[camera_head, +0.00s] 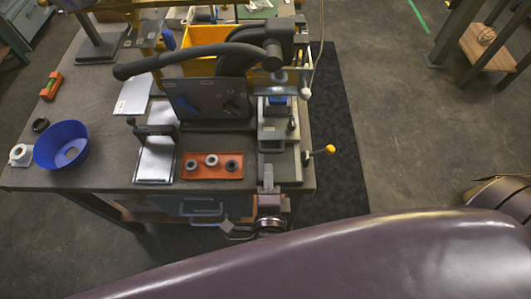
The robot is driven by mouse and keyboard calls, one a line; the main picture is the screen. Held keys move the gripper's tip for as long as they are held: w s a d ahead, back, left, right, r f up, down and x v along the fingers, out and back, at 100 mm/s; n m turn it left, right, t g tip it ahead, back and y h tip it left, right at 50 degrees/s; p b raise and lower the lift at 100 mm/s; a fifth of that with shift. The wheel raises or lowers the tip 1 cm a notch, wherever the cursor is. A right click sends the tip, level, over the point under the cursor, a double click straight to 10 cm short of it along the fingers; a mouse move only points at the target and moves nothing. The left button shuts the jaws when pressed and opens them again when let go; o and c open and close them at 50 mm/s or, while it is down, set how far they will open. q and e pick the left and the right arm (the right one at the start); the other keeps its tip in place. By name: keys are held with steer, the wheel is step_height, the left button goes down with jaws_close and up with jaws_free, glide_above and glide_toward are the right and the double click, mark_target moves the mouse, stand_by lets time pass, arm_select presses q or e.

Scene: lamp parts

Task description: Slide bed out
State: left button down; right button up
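A dark grey machine with a long curved black handle (185,61) stands at the back of the workbench. On its right side is a narrow grey metal bed (287,164), running front to back, with a blue part (277,100) and metal blocks over it. A yellow-tipped lever (329,149) sticks out to its right. My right gripper (268,180) appears at the front end of the bed, by the bench's front edge. Its fingertips are too small to tell open from shut, or contact from a gap. My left gripper is not in view.
An orange tray (212,165) with three small round parts lies left of the bed. A blue bowl (62,146), a small white part (20,155) and an orange level (51,86) sit at the left. My large dark arm link fills the foreground.

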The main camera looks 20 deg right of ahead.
mark_target(268, 153)
steer(key=p+x, duration=0.1)
steer(key=x, duration=0.5)
steer(key=shift+w+d, duration=0.1)
steer(key=shift+c, duration=0.3)
jaws_close()
